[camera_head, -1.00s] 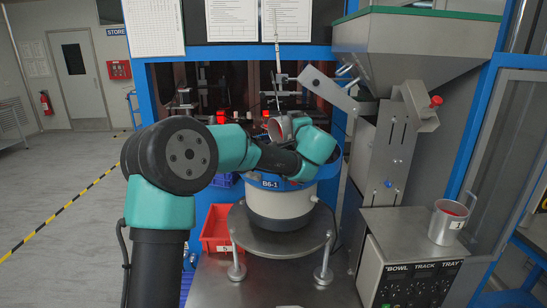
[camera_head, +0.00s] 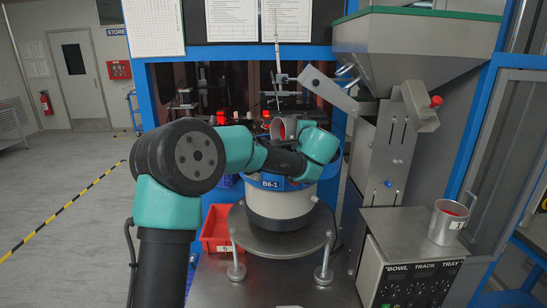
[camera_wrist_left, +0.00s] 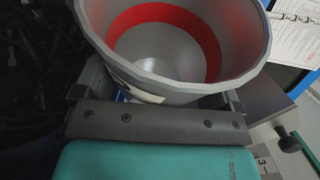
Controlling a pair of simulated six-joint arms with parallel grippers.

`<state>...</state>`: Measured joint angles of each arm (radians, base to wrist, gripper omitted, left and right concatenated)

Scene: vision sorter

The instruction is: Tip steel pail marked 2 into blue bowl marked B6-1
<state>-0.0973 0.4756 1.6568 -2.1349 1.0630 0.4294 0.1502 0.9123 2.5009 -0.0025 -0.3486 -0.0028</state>
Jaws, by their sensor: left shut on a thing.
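The steel pail (camera_head: 283,128) is held above the far side of the blue bowl (camera_head: 272,184) marked B6-1, tilted with its mouth facing left. My left gripper (camera_wrist_left: 155,97) is shut on the pail; a finger shows at each side of it in the wrist view. There the pail (camera_wrist_left: 238,25) shows a red band inside and a bare grey bottom, with no loose parts visible. A pale label on its wall is cut off, so its number cannot be read. My forearm hides much of the bowl's opening. My right gripper is out of view.
Another steel pail (camera_head: 448,222), with red inside, stands on the control box (camera_head: 412,268) at right. A red bin (camera_head: 216,228) sits left of the bowl's round steel stand (camera_head: 278,240). A hopper and chute (camera_head: 390,150) rise close on the right.

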